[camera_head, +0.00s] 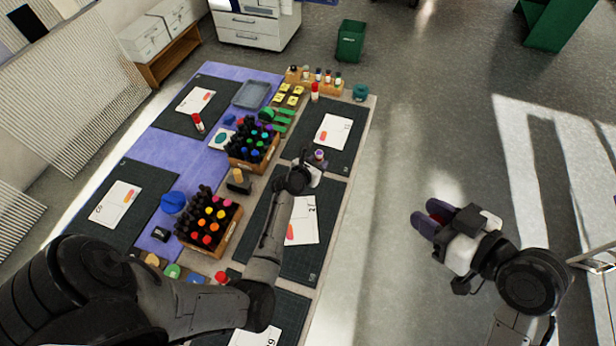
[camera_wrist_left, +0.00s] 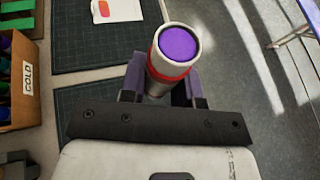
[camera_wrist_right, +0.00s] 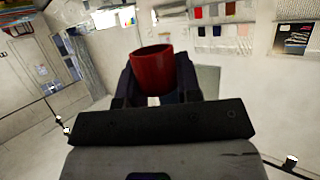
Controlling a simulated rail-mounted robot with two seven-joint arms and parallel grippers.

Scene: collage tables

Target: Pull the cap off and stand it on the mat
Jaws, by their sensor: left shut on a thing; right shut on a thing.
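My left gripper (camera_head: 317,163) is shut on a white glue stick (camera_wrist_left: 158,84) with a red band. Its uncapped end shows a purple top (camera_wrist_left: 180,43) facing the left wrist camera. It is held over the table near the right edge, around the gap between two dark mats (camera_head: 331,275) (camera_head: 345,160). My right gripper (camera_head: 428,222) is shut on a red cap (camera_wrist_right: 153,68), out over the floor right of the table. The stick's lower part is hidden.
Two wooden crates (camera_head: 228,238) (camera_head: 262,169) of dark-bodied markers stand mid-table. White cards (camera_head: 304,220) lie on the mats.

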